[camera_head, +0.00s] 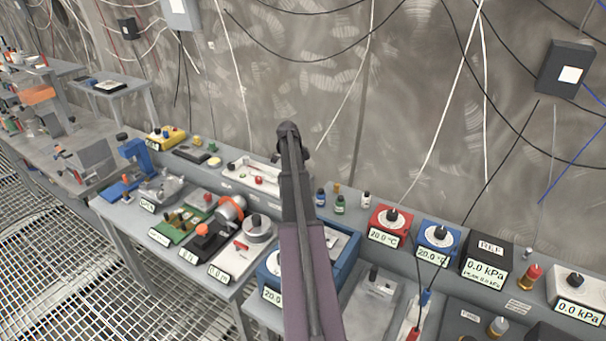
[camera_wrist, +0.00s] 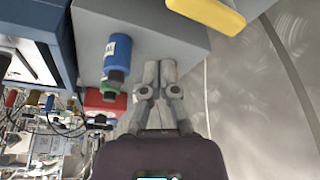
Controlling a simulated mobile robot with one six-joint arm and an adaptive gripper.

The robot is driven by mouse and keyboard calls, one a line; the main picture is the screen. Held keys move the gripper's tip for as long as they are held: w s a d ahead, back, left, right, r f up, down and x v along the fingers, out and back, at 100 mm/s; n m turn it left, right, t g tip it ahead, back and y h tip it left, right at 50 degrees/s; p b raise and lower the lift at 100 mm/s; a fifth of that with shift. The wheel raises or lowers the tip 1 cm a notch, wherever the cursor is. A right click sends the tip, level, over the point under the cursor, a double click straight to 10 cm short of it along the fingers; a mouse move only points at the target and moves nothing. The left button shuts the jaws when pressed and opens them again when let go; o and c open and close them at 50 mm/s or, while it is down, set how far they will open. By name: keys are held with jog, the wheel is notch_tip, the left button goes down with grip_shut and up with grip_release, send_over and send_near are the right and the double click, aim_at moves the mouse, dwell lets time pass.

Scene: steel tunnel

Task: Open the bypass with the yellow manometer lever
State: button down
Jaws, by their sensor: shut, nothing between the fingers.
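In the wrist view my gripper (camera_wrist: 158,68) has its two fingers together with nothing between them. They point up the picture against a grey box (camera_wrist: 150,30). I cannot tell whether they touch it. A yellow bar-like part (camera_wrist: 207,12), possibly the yellow lever, is at the top edge, partly cut off, beyond and to the right of the fingertips. A blue labelled cylinder (camera_wrist: 117,52) is on the box, left of the fingers. In the head view my arm covers the middle, and I cannot make out the fingers or the yellow lever for certain.
In the head view the bench holds a red unit (camera_head: 390,226), a blue unit (camera_head: 438,240), a black kPa unit (camera_head: 485,262) and small bottles (camera_head: 340,205). A yellow box (camera_head: 165,138) stands farther back. Cables hang on the wall. A grated floor (camera_head: 60,250) lies left.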

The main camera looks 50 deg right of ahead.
jog(key=d+p+v, duration=0.1)
jog(key=p+v, duration=0.6)
jog(key=v, duration=0.1)
jog(key=shift+w, duration=0.15)
jog(key=shift+r, duration=0.1)
dwell(0.7)
jog(key=w+a+f+n+t+b, duration=0.1)
jog(key=w+a+f+n+b, duration=0.15)
jog(key=a+n, duration=0.95)
jog(key=w+a+f+n+t+b, duration=0.1)
jog(key=w+a+n, duration=0.15)
jog(key=a, duration=1.95)
jog(key=s+a+f+n, duration=0.1)
jog(key=s+a+n, duration=0.2)
jog(key=a, duration=0.6)
jog(key=s+a+f+n+y+b, duration=0.1)
jog(key=s+a+n, duration=0.2)
jog(key=a+n, duration=0.3)
jog(key=s+a+f+n+t+y+b, duration=0.1)
jog(key=s+a+n, duration=0.3)
jog(key=a, duration=0.9)
jog(key=shift+n, duration=0.75)
jog(key=shift+s, duration=0.1)
